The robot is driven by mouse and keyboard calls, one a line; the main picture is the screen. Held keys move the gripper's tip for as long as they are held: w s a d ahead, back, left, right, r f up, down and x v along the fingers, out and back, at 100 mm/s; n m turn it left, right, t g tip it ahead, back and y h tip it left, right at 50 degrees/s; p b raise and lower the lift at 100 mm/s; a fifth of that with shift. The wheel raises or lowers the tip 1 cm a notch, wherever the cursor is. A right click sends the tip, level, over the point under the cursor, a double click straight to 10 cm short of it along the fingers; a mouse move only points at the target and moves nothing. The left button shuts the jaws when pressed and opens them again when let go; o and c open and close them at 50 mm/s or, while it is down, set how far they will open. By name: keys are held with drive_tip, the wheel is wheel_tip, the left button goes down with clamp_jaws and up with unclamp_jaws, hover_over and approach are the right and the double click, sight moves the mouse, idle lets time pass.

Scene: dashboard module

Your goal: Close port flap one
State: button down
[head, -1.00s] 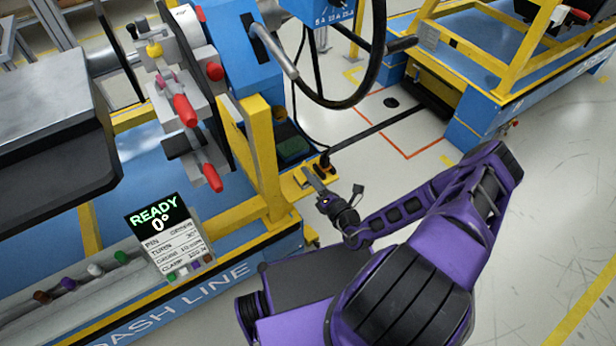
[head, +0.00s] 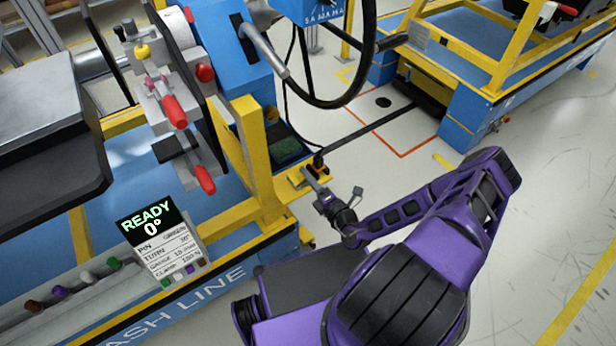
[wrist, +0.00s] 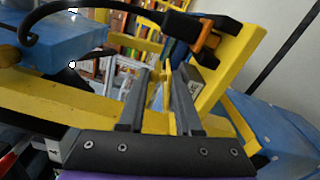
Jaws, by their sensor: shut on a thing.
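My gripper (head: 309,175) is low at the right end of the yellow cart frame, beside a small yellow bracket (head: 288,184). In the wrist view its two grey fingers (wrist: 168,72) point away from the camera, with a thin yellow piece (wrist: 175,62) between their tips. The gripper is shut on this piece, which looks like port flap one, though no label can be read. A black cable ends in an orange and black connector (head: 318,165) just beyond the fingertips. The connector also shows in the wrist view (wrist: 206,40), to the right of the fingers.
A yellow post (head: 258,155) stands left of my gripper. A fixture with red handles (head: 174,112) and a READY 0° display (head: 146,218) are further left. A black hoop-shaped hose (head: 350,90) hangs above. Open floor (head: 560,180) lies to the right.

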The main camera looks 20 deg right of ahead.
drive_tip(key=shift+s+a, duration=0.1)
drive_tip(key=shift+a, duration=0.05)
drive_tip(key=c, duration=0.7)
unclamp_jaws()
drive_tip(key=shift+c, duration=0.2)
drive_tip(key=shift+o, duration=0.3)
drive_tip(key=shift+d, duration=0.2)
